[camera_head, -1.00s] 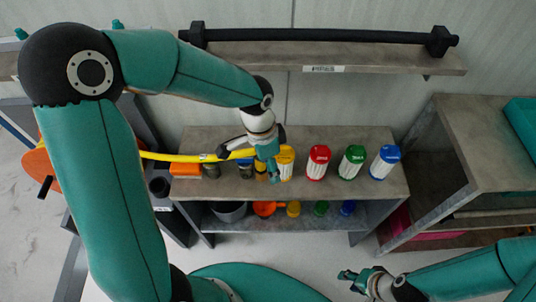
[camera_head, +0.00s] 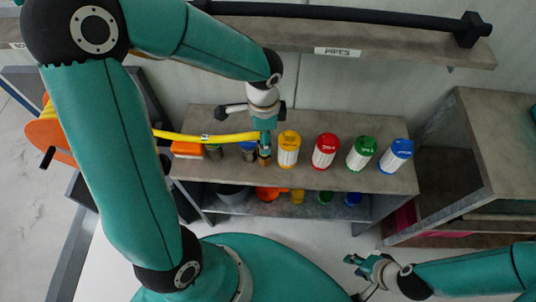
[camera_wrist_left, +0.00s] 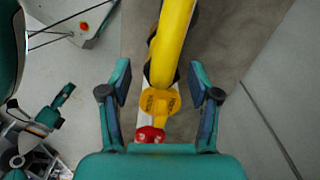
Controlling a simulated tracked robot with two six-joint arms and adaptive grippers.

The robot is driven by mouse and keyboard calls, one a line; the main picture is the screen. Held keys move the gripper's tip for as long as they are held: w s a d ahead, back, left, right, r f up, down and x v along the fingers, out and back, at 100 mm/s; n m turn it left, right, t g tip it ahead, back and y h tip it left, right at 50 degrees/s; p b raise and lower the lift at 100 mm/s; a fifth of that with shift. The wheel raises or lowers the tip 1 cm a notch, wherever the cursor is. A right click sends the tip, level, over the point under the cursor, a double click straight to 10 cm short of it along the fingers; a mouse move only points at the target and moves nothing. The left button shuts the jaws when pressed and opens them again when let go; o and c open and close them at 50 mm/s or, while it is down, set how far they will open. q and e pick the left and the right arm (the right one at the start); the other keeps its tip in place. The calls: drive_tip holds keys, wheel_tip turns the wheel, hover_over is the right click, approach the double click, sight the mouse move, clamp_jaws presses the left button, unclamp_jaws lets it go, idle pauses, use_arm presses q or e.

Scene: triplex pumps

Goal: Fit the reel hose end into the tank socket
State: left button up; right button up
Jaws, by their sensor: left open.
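The yellow hose (camera_head: 205,138) runs from the orange reel (camera_head: 45,138) at the left to my left gripper (camera_head: 265,148) over the low bench. In the left wrist view the hose (camera_wrist_left: 172,45) comes down from the top between the spread fingers of my left gripper (camera_wrist_left: 160,80), with gaps on both sides. I cannot make out the tank socket. My right gripper (camera_head: 368,270) is empty with fingers apart, low right of centre.
Yellow (camera_head: 288,148), red (camera_head: 325,151), green (camera_head: 361,153) and blue (camera_head: 396,155) canisters stand on the bench (camera_head: 420,180), right of my left gripper. An orange box (camera_head: 187,148) lies at its left. A pipe shelf (camera_head: 400,45) is behind. Floor shows in front.

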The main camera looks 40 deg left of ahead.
use_arm(q)
wheel_tip(320, 180, down, 6)
drive_tip(key=shift+w+a+r+b, duration=0.1)
drive_tip(key=shift+a+r+b, duration=0.1)
drive_tip(key=shift+b, duration=0.15)
drive_tip(key=shift+r, duration=0.1)
clamp_jaws()
